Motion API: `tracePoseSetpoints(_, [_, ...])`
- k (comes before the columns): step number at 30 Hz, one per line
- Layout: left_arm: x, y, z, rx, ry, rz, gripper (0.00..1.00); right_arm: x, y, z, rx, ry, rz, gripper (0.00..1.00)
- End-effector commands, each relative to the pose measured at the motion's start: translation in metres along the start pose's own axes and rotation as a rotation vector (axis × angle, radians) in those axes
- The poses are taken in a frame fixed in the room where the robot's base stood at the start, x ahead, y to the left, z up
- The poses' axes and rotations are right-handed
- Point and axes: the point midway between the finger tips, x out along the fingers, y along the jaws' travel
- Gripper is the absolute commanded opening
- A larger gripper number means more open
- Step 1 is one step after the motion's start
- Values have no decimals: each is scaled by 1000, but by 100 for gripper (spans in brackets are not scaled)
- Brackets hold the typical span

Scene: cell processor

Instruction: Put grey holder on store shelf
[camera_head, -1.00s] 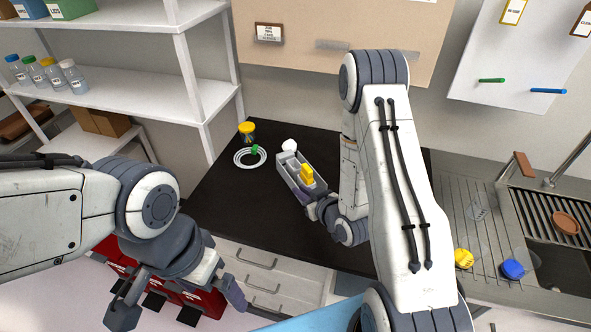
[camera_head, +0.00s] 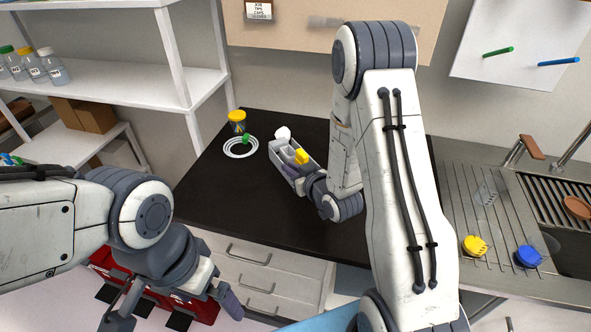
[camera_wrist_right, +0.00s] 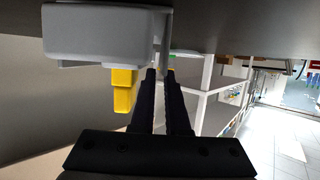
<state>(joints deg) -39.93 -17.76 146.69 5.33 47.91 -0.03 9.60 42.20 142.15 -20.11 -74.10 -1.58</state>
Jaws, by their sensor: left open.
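The grey holder (camera_head: 280,170) is a long open box with a yellow piece (camera_head: 302,156) standing in it, over the dark counter. My right gripper (camera_head: 308,183) is at its near right end. In the right wrist view the holder (camera_wrist_right: 95,35) is at the top left, and the dark fingers (camera_wrist_right: 163,75) are close together at its end wall, apparently gripping it. A white shelf unit (camera_head: 115,88) stands at the left; I cannot tell which level is meant.
A yellow-lidded jar (camera_head: 237,122) and a round white rack with a green piece (camera_head: 240,148) are left of the holder. Bottles (camera_head: 54,68) stand on the shelf's left part; its right part is clear. Brown boxes (camera_head: 96,116) sit below. A sink (camera_head: 565,235) is at the right.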

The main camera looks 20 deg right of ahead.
Motion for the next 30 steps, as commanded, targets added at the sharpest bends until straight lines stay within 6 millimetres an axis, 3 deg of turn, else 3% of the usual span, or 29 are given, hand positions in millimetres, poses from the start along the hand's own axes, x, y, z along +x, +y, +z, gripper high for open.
tracePoseSetpoints(6, [-18, 1, -1, 0, 0, 0, 100, 29, -2, -3, 0, -3, -2, 13])
tracePoseSetpoints(12, [-20, 2, -1, 0, 0, 0, 100, 49, -1, 0, 0, -2, 0, 13])
tracePoseSetpoints(19, [-20, 1, -1, 0, 0, 0, 100, 50, -1, 0, 0, -2, 1, 13])
tracePoseSetpoints(20, [-20, 1, -1, 0, 0, 0, 100, 50, -1, 0, 0, -2, 1, 1])
tracePoseSetpoints(21, [-20, 1, -1, 0, 0, 0, 100, 50, -1, 0, 0, -2, 1, 0])
tracePoseSetpoints(30, [-20, 1, -1, 0, 0, 0, 100, 50, -1, 0, 0, -1, 1, 0])
